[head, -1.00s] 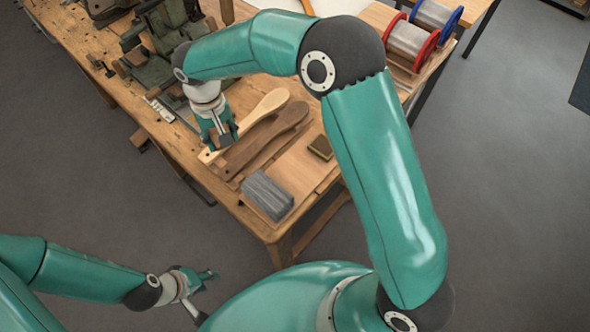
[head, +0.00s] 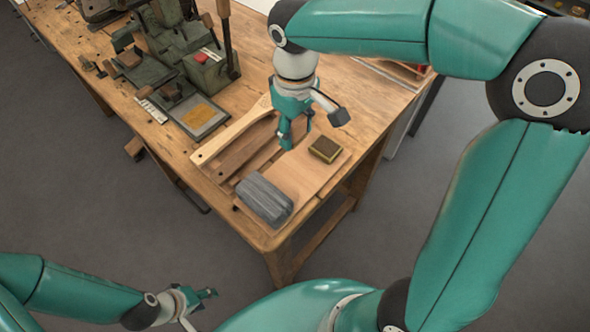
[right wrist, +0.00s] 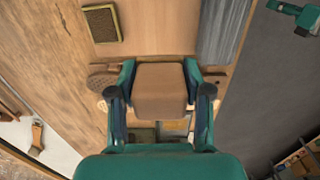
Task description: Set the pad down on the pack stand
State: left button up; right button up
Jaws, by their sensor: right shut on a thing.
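The pad, a plain brown block (right wrist: 160,88), is between the fingers of my right gripper (right wrist: 160,100) in the right wrist view. In the head view that gripper (head: 294,142) points down over the dark handle and the pale board, and I cannot make out the pad there. The pale board (head: 292,178) carries a grey bundle (head: 264,198) and a small dark-edged olive block (head: 325,149). I cannot tell for sure which thing is the pack stand. My left gripper (head: 206,294) is low at the left, away from the bench; its opening is unclear.
A light handle (head: 228,136) and a dark handle (head: 247,148) lie beside the board on the wooden bench (head: 257,235). A green machine (head: 190,50) stands at the back left. Open floor lies beyond the bench's front edge.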

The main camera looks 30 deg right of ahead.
aim_at(295, 176)
notch_tip(295, 176, down, 14)
jog(key=shift+f+b, duration=0.2)
jog(key=shift+b, duration=0.2)
jog(key=shift+f, duration=0.2)
jog(key=o, duration=1.1)
jog(key=shift+r, duration=0.1)
jog(key=shift+r, duration=0.25)
notch_tip(295, 176, up, 12)
jog(key=shift+a+f+p, duration=0.1)
jog(key=shift+p, duration=0.3)
jog(key=shift+f, duration=0.1)
